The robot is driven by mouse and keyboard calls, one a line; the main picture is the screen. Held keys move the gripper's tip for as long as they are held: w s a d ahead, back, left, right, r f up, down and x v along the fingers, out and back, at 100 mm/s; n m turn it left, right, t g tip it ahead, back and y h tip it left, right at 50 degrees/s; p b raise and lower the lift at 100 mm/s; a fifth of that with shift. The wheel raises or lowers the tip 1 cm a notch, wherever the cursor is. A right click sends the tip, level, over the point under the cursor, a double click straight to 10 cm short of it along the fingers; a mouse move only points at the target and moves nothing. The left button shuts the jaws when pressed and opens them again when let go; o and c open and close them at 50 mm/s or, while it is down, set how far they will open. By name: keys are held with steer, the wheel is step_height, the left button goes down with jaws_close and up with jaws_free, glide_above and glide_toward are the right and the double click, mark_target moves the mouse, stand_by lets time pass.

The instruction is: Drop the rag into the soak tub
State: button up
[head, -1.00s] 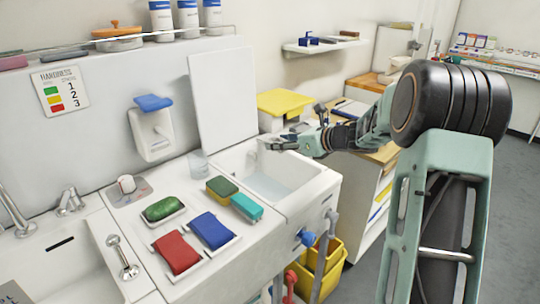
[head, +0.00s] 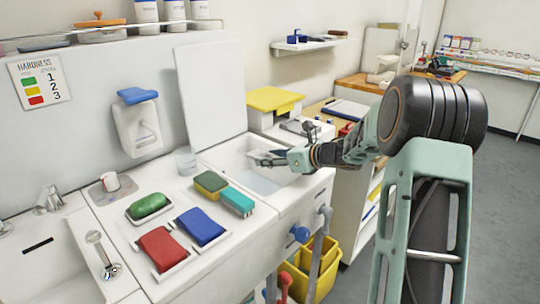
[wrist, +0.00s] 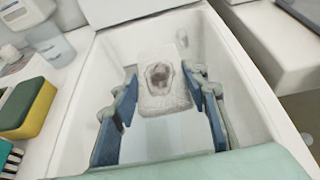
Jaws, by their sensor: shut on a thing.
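The soak tub (head: 226,150) is a white rectangular basin set in the counter, with pale water (head: 258,184) in its bottom. My gripper (head: 268,157) reaches in from the right over the tub's opening. The rag (wrist: 160,98) is whitish with a grey, dark patch in the middle. It lies between the fingertips, inside the tub walls. I cannot tell whether it touches the water.
Left of the tub lie a yellow-green sponge (head: 210,186), a teal brush (head: 238,201), a blue pad (head: 201,227), a red pad (head: 162,249) and green soap (head: 148,205). A clear cup (head: 185,163) stands by the tub's back-left corner. A white board (head: 208,95) leans behind.

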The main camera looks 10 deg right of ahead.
steer(key=o, duration=1.3)
steer(key=shift+c, duration=0.2)
steer(key=shift+r, duration=0.1)
steer(key=v, duration=1.2)
